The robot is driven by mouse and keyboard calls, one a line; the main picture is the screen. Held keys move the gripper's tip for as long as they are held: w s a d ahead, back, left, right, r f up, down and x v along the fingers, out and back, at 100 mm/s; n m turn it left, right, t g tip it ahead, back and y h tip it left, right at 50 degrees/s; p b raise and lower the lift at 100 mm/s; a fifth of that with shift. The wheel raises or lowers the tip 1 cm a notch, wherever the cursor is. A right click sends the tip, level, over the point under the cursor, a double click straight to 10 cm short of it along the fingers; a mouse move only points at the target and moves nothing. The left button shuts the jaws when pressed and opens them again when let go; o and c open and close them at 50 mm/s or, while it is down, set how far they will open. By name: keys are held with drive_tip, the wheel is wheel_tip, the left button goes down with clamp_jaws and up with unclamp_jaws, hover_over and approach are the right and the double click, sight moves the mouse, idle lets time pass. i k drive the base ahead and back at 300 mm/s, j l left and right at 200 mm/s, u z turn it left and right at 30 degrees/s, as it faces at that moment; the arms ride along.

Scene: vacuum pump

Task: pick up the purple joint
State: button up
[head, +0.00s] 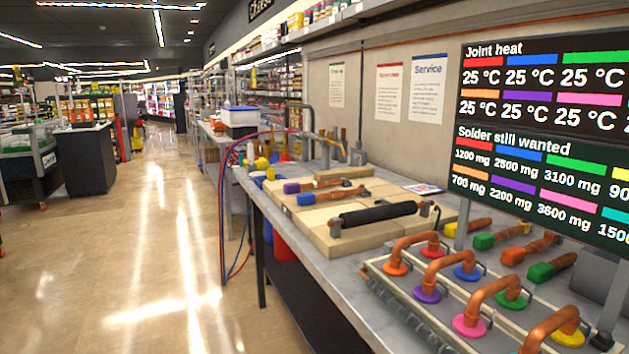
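A purple ring (427,294) sits at the near foot of a bent copper pipe (448,261) in the rack at the front right of the bench. A blue ring (468,272) is at that pipe's other foot. Another purple piece, a purple-ended copper fitting (293,187), lies on the pale blocks further back, with a blue-ended fitting (308,200) in front of it. I cannot tell from this view which one is called the purple joint. My gripper is not in view.
The rack (378,265) holds several bent pipes with coloured rings. Green- and orange-ended fittings (497,238) lie behind it. A black roller (378,214) rests on the blocks. A sign (545,130) stands over the right side. Red and blue hoses hang at the bench's left edge; the aisle floor (150,230) is clear.

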sight(292, 187)
drive_tip(key=i+j, duration=0.2)
drive_tip(key=i, duration=0.35)
drive_tip(key=i+j+z, duration=0.15)
drive_tip(key=i, duration=0.4)
drive_tip(key=i+j, duration=0.25)
drive_tip(key=i, duration=0.25)
drive_tip(key=i+j+z, duration=0.1)
drive_tip(key=i+j, duration=0.15)
drive_tip(key=i, duration=0.3)
